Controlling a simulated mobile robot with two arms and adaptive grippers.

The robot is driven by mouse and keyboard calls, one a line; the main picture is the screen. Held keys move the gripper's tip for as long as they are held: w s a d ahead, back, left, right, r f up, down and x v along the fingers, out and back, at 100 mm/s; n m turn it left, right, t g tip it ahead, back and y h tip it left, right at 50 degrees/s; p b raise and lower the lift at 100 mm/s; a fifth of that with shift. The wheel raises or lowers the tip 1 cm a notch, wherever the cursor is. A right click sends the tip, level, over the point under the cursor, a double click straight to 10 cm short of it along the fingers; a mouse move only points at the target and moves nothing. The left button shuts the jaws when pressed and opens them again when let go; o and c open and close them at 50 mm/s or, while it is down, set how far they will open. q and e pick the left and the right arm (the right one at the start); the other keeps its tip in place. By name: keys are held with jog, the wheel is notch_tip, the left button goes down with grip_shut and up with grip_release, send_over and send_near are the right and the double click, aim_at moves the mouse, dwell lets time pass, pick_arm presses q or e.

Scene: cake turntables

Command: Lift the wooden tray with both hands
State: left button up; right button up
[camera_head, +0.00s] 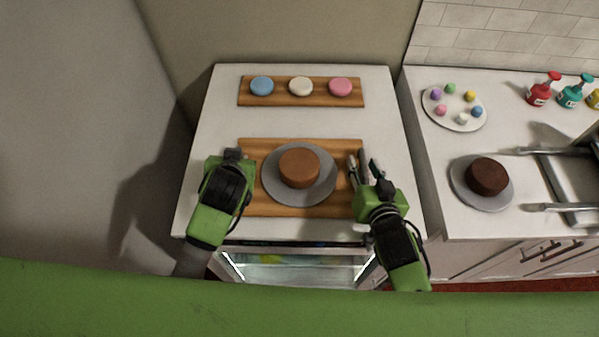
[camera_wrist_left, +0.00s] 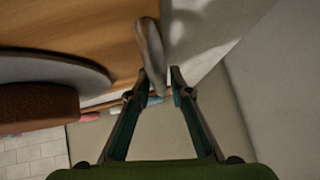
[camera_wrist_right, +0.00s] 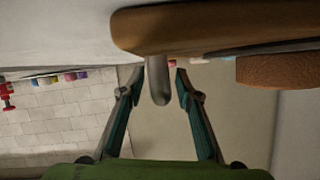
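The wooden tray (camera_head: 323,208) lies on the white counter and bears a grey turntable (camera_head: 270,190) with a brown cake (camera_head: 299,167). It has a metal handle at each side. My left gripper (camera_head: 235,155) is at the tray's left edge. In the left wrist view its fingers (camera_wrist_left: 160,72) stand close on both sides of the handle (camera_wrist_left: 152,45); whether both touch it I cannot tell. My right gripper (camera_head: 363,160) is at the right edge. Its fingers (camera_wrist_right: 159,72) are open around the other handle (camera_wrist_right: 157,84), with gaps on both sides.
Behind the tray is a board (camera_head: 321,98) with blue, cream and pink discs. On the right counter stand a palette plate (camera_head: 455,122), a turntable (camera_head: 463,195) with a dark cake, several bottles (camera_head: 538,94) and a metal rack (camera_head: 545,180). The counter between tray and board is clear.

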pick_arm(q)
jog(key=shift+s, duration=0.1)
grip_shut()
pick_arm(e)
jog(key=c, duration=0.6)
grip_shut()
pick_arm(q)
jog(key=shift+r, duration=0.25)
pick_arm(e)
jog(key=shift+r, duration=0.2)
